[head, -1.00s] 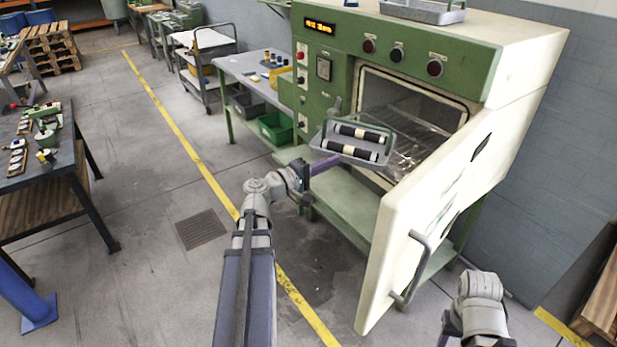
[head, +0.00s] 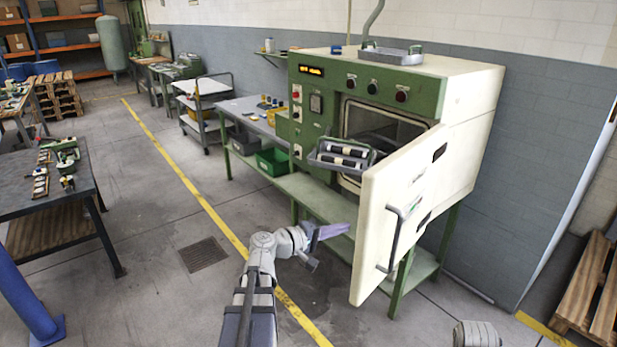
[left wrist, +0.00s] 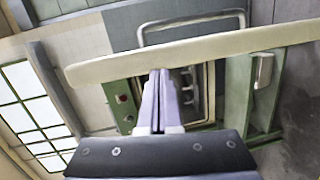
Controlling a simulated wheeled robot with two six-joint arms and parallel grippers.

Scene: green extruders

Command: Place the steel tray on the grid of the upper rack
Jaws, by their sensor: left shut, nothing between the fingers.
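A grey steel tray (head: 318,160) with a raised handle holds two dark rolls with pale ends. In the head view it sits at the mouth of the green oven (head: 311,104), its front end sticking out and its right side close to the open door. What bears it underneath is hard to make out, and the rack grid inside is mostly hidden. My left gripper (head: 346,231) is shut and empty, below the tray and apart from it. Its purple fingers (left wrist: 158,100) show together in the left wrist view, near the door edge. My right gripper is out of view.
The cream oven door (head: 376,225) stands open toward me, with a grey handle (head: 396,235). A second steel tray (head: 392,56) lies on top of the oven. A green lower shelf (head: 315,197) runs under the oven. The floor left of my left arm is clear.

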